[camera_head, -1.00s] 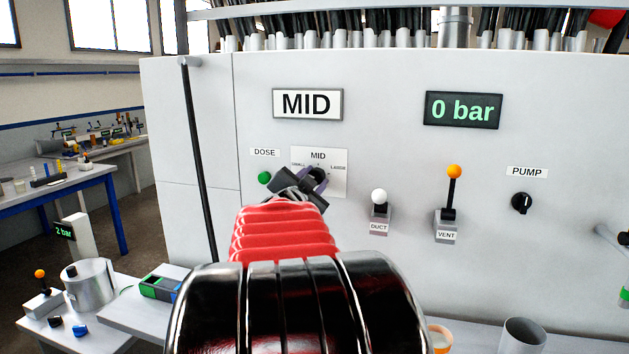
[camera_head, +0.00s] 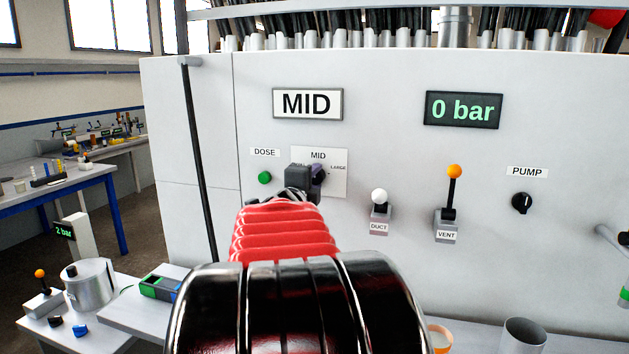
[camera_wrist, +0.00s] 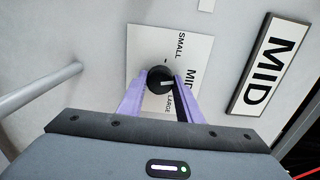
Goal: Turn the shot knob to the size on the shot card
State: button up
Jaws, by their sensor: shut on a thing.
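The shot card (camera_head: 308,104) on the panel reads MID; it also shows in the wrist view (camera_wrist: 262,64). The black shot knob (camera_wrist: 160,78) sits on a white dial plate (camera_wrist: 140,42) marked SMALL, MID and LARGE. Its light pointer line points toward the MID mark in the wrist view. My gripper (camera_wrist: 161,84) has its purple fingers on both sides of the knob, shut on it. In the head view my gripper (camera_head: 309,174) hides part of the knob and the SMALL label.
A green DOSE button (camera_head: 265,178) is just left of the dial plate. The DUCT lever (camera_head: 380,198) and VENT lever (camera_head: 453,190) stand out from the panel to the right. The PUMP knob (camera_head: 522,203) is further right. A vertical black rod (camera_head: 198,160) is at left.

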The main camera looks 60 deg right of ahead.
jog(key=shift+f+m, duration=0.3)
jog(key=shift+m, duration=1)
jog(key=o, duration=0.7)
jog(key=shift+s, duration=0.1)
jog(key=o, duration=0.3)
jog(key=shift+r, duration=0.15)
jog(key=shift+o, duration=0.2)
jog(key=shift+a, duration=0.1)
jog(key=s+a, duration=0.2)
jog(key=a, duration=1.1)
jog(key=shift+a, duration=0.25)
